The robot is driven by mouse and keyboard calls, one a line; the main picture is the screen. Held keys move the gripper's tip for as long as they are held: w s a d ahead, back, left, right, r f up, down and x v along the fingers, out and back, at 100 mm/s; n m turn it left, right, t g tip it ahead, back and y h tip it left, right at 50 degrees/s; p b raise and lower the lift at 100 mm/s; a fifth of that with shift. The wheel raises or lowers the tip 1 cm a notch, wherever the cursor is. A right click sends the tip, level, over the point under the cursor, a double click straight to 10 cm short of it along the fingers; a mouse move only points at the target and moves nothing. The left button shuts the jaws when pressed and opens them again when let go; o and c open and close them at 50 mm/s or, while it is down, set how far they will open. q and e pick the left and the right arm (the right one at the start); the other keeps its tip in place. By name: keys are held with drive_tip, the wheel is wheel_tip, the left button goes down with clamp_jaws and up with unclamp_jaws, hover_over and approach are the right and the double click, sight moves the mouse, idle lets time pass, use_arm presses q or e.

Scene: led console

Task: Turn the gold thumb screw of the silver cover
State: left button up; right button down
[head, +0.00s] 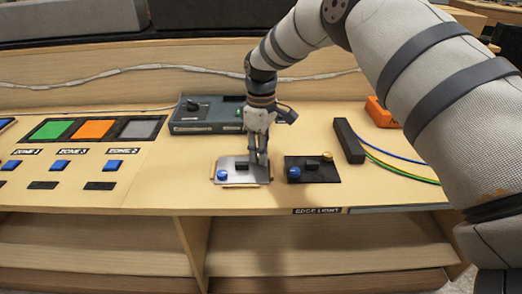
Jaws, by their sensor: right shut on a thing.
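The silver cover (229,162) lies flat on the console desk, with a blue knob (222,174) at its front left and a small black block (241,165) near its middle. My right gripper (259,159) points down over the cover's back right part. Its fingers are close together, shut on the gold thumb screw, which the fingers hide. My left gripper is not in view.
A black plate (318,174) with a blue knob (294,173) and a gold knob (327,157) is just right of the cover. A grey device (205,118) stands behind. A black bar (348,141), wires and an orange block (381,112) lie right; zone panels are left.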

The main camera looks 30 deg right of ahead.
drive_tip(key=shift+s+f+n, duration=0.2)
drive_tip(key=shift+f+n, duration=0.15)
drive_tip(key=shift+n, duration=0.55)
drive_tip(key=shift+a, duration=0.1)
drive_tip(key=c, duration=1.4)
unclamp_jaws()
drive_tip(key=shift+w+r, duration=0.15)
drive_tip(key=shift+r, duration=0.25)
wheel_tip(320, 180, up, 12)
drive_tip(key=shift+f, duration=0.25)
